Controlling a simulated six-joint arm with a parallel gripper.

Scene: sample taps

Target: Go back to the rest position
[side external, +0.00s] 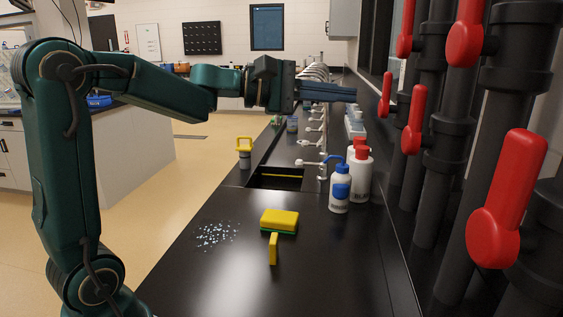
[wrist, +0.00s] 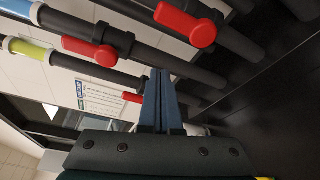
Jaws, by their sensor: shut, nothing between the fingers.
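My gripper (side external: 352,92) is at the end of my green arm, stretched out level above the black bench in the side external view. It points right, toward the black pipes. In the wrist view my gripper (wrist: 161,76) shows its two blue-grey fingers together, with nothing between them. The fingers hold nothing and appear clear of the bench top. Red-handled taps (side external: 507,200) sit on the dark pipes at the right of the side external view. Red tap handles (wrist: 186,22) also show beyond the fingers in the wrist view.
White bottles (side external: 340,189) stand at the right by a sink (side external: 275,180). Pale specks (side external: 215,234) lie left of the sponge.

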